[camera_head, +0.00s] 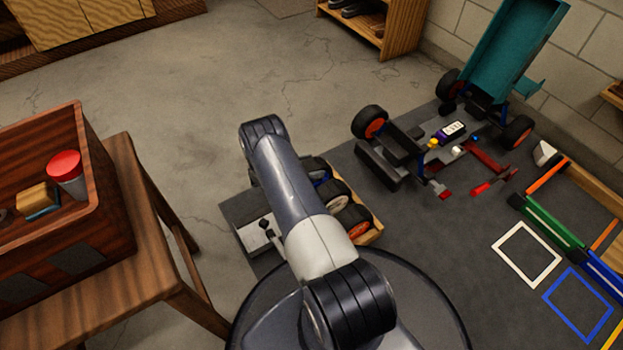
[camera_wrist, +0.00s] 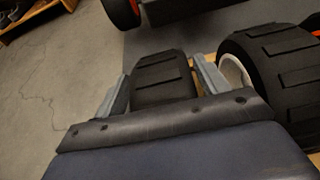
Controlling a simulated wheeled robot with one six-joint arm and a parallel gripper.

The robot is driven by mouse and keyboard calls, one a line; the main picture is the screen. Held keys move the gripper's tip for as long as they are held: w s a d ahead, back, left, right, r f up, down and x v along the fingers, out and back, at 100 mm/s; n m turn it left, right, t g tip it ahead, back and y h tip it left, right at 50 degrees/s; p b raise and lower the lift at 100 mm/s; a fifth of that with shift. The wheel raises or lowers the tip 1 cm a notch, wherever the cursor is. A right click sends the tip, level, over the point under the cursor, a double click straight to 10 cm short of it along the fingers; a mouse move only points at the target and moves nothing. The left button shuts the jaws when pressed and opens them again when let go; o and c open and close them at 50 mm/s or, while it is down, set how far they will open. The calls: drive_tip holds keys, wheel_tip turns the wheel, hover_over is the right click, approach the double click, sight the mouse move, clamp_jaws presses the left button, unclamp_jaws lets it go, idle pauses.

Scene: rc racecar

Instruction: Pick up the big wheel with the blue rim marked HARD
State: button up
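A row of black-tyred wheels stands in a wooden tray (camera_head: 375,236), partly behind my arm in the head view. The wheel with the blue rim (camera_head: 320,175) is at the far end, largely hidden; its marking cannot be read. In the wrist view a black tyre (camera_wrist: 162,80) stands between the two fingers of my gripper (camera_wrist: 163,82), beside a white-rimmed wheel. Its rim does not show there, but its place fits the blue-rimmed wheel. The fingers lie close along both sides of the tyre; whether they press on it is unclear. The head view hides my gripper.
A white-rimmed wheel (camera_head: 334,196) and an orange-rimmed wheel (camera_head: 356,222) stand close beside it. A partly built car (camera_head: 400,145) with a teal body panel (camera_head: 510,50) is at the right. A wooden table (camera_head: 150,255) with a box (camera_head: 90,200) is at the left.

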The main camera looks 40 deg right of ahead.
drive_tip(key=c, duration=1.3)
drive_tip(key=shift+c, duration=0.4)
drive_tip(key=shift+r, duration=0.1)
